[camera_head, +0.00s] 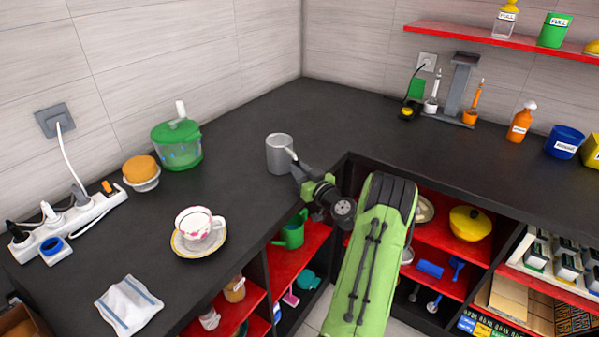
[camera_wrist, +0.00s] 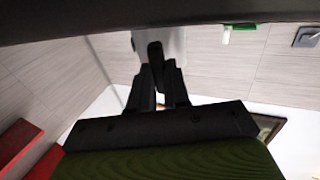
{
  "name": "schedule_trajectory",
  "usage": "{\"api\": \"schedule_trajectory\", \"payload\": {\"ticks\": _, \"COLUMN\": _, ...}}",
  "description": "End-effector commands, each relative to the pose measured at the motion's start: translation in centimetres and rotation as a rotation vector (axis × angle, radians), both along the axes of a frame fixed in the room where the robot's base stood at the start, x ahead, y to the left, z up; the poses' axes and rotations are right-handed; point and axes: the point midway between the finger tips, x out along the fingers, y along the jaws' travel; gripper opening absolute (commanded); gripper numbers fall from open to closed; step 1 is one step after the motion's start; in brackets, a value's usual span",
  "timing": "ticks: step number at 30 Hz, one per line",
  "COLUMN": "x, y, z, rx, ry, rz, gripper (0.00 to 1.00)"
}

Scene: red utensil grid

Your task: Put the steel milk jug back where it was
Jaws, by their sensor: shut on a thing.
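The steel milk jug (camera_head: 279,154) is upright at the black counter, near its inner corner. I cannot tell whether its base touches the surface. My gripper (camera_head: 296,169) is at the jug's right side and is shut on it, at what looks like its handle. In the wrist view, my gripper's dark fingers (camera_wrist: 159,75) close together against the pale grey jug (camera_wrist: 177,42), of which only a part shows. The fingers hide part of the handle.
A cup on a yellow-rimmed saucer (camera_head: 176,247) stands left of the jug, with a green-lidded container (camera_head: 178,148) behind it. The counter behind the jug is clear. Open red shelves (camera_head: 290,262) lie below.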

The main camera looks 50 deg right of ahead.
Motion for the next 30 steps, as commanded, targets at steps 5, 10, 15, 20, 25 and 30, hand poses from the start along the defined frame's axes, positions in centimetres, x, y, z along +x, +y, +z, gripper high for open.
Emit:
{"api": "schedule_trajectory", "payload": {"ticks": 5, "x": 0.0, "y": 0.0, "z": 0.3, "rx": -0.003, "ry": -0.002, "rz": 0.001, "gripper": 0.0}}
{"api": "schedule_trajectory", "payload": {"ticks": 10, "x": 0.0, "y": 0.0, "z": -0.1, "rx": -0.001, "ry": 0.0, "rz": 0.001, "gripper": 0.19}}
{"api": "schedule_trajectory", "payload": {"ticks": 15, "x": 0.0, "y": 0.0, "z": 0.0, "rx": -0.001, "ry": 0.0, "rz": 0.001, "gripper": 0.42}}
{"api": "schedule_trajectory", "payload": {"ticks": 20, "x": 0.0, "y": 0.0, "z": 0.0, "rx": -0.001, "ry": 0.0, "rz": 0.001, "gripper": 0.42}}
{"api": "schedule_trajectory", "payload": {"ticks": 25, "x": 0.0, "y": 0.0, "z": 0.5, "rx": 0.0, "ry": 0.001, "rz": 0.001, "gripper": 0.42}}
{"api": "schedule_trajectory", "payload": {"ticks": 30, "x": -4.0, "y": 1.0, "z": -0.1, "rx": 0.006, "ry": 0.002, "rz": -0.005, "gripper": 0.42}}
